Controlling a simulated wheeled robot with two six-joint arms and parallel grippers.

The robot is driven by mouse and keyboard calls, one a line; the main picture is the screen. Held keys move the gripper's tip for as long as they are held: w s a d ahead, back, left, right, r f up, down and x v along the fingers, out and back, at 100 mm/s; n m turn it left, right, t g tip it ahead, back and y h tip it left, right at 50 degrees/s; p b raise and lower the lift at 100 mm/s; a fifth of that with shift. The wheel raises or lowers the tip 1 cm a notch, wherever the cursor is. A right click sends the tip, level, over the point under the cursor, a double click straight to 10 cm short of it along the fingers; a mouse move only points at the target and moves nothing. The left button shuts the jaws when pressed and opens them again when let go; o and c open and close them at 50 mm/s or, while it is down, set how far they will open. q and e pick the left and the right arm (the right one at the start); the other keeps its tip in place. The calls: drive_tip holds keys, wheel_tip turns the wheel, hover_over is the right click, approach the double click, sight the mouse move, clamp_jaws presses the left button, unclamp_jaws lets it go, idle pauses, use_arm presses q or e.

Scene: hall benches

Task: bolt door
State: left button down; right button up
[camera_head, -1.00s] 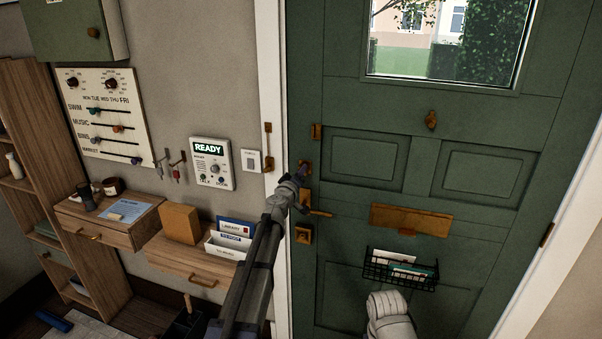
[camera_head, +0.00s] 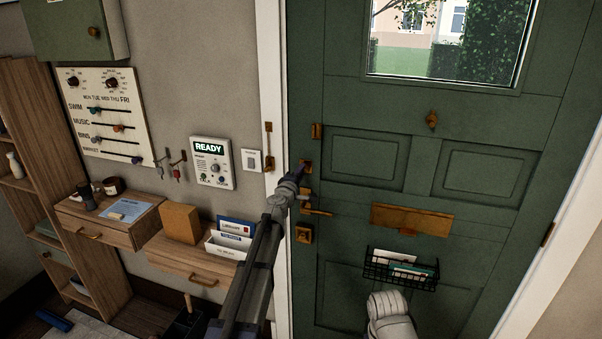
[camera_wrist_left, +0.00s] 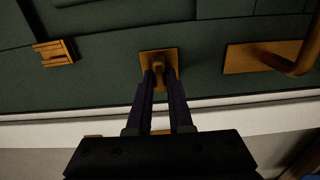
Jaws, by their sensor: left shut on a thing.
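The green door (camera_head: 380,110) stands shut in its white frame. A small brass bolt turn on a square plate (camera_head: 308,164) sits near the door's left edge, above the lever handle (camera_head: 318,212). My left gripper (camera_head: 300,173) is at this turn and partly covers it. In the left wrist view the two dark fingers (camera_wrist_left: 160,80) are shut on the turn's knob, in front of its brass plate (camera_wrist_left: 147,57). The handle (camera_wrist_left: 285,62) is to the right there, clear of the fingers. My right gripper is not in view.
A brass lock plate (camera_head: 304,234) is below the handle. A wall panel reading READY (camera_head: 212,163) and a drawer shelf (camera_head: 190,262) stand left of the frame.

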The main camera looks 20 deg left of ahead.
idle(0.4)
use_arm(q)
drive_tip(key=c, duration=0.8)
unclamp_jaws()
drive_tip(key=s, duration=0.7)
drive_tip(key=shift+s+a, duration=0.1)
drive_tip(key=shift+s, duration=0.3)
